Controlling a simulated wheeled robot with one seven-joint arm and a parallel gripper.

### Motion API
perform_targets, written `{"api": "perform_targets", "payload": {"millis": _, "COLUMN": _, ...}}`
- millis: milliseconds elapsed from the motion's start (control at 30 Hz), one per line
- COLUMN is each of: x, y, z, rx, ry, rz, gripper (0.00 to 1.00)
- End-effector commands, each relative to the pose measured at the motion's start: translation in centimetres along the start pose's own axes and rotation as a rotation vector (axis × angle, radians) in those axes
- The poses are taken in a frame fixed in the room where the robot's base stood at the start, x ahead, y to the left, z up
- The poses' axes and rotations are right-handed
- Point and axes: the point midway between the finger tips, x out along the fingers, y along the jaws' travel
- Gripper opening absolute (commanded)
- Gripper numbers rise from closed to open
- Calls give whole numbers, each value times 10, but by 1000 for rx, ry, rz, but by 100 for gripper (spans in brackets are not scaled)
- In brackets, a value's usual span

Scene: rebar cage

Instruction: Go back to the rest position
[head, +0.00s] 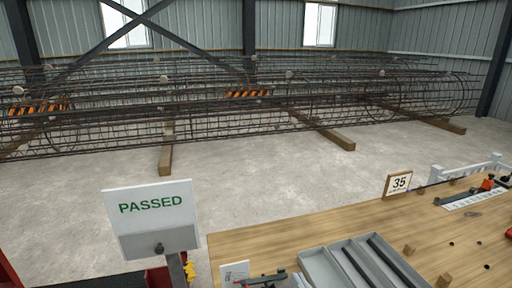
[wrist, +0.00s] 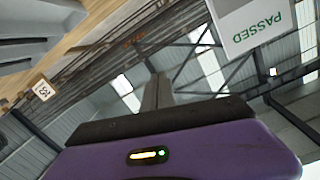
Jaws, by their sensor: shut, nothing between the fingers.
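My gripper (wrist: 157,92) shows in the wrist view as a purple body with a dark bar and a small lit indicator. Its grey fingers are together in the middle of the picture, with nothing between them. The fingers point up in that picture, toward the wall and windows, clear of any object. In the head view I cannot make out the gripper clearly.
A white PASSED sign (head: 150,215) stands left of the wooden table (head: 300,237); it also shows upside down in the wrist view (wrist: 250,25). Long rebar cages (head: 220,115) lie on timbers behind.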

Motion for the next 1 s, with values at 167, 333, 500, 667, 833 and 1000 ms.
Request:
{"api": "perform_targets", "payload": {"millis": 167, "x": -65, "y": 24, "z": 19, "rx": -56, "ry": 77, "rz": 73, "gripper": 0}}
{"api": "perform_targets", "payload": {"millis": 333, "x": -127, "y": 38, "z": 30, "rx": -119, "ry": 124, "rz": 130, "gripper": 0}}
{"api": "perform_targets", "payload": {"millis": 500, "x": -190, "y": 44, "z": 40, "rx": -180, "ry": 136, "rz": 178, "gripper": 0}}
{"api": "perform_targets", "payload": {"millis": 667, "x": -245, "y": 44, "z": 48, "rx": -230, "ry": 114, "rz": 213, "gripper": 0}}
{"api": "perform_targets", "payload": {"millis": 833, "x": -300, "y": 42, "z": 60, "rx": -267, "ry": 45, "rz": 244, "gripper": 0}}
{"api": "perform_targets", "payload": {"millis": 1000, "x": -342, "y": 42, "z": 80, "rx": -271, "ry": -66, "rz": 272, "gripper": 0}}
